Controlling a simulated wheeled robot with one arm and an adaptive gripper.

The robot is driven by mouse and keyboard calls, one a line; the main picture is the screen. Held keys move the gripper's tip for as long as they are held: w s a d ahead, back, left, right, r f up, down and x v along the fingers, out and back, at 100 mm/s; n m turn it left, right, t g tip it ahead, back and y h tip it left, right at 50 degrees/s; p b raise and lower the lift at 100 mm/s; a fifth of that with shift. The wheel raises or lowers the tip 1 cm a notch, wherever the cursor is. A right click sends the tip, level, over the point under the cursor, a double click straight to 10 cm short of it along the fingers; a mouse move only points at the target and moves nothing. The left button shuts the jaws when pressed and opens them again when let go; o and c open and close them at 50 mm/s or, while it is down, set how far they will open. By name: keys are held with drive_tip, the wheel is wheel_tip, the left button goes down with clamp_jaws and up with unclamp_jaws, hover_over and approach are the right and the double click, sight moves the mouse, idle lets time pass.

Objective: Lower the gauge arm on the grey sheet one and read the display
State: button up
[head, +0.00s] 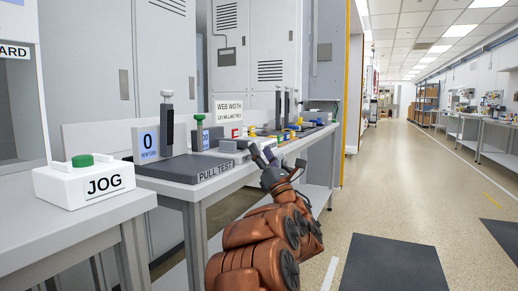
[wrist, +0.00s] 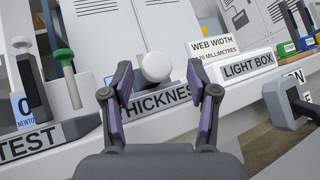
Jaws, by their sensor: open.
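In the wrist view a round white knob (wrist: 155,67) stands behind a label reading THICKNESS (wrist: 158,98). I cannot tell for sure whether this knob belongs to the gauge arm. My gripper (wrist: 157,82) is open, and its two fingers frame the knob from in front, one to each side. I see no contact with it. In the head view my gripper (head: 266,154) is at the front edge of the bench, right of the PULL TEST base. I cannot make out the grey sheet or the thickness display in either view.
The PULL TEST base (head: 203,169) carries a display reading 0 (head: 149,142) and a dark upright (head: 168,130). A green-knobbed post (wrist: 63,62) stands left of the white knob.

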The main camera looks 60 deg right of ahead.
drive_tip(key=v, duration=0.9)
drive_tip(key=shift+f, duration=0.2)
drive_tip(key=shift+s, duration=0.15)
idle(0.8)
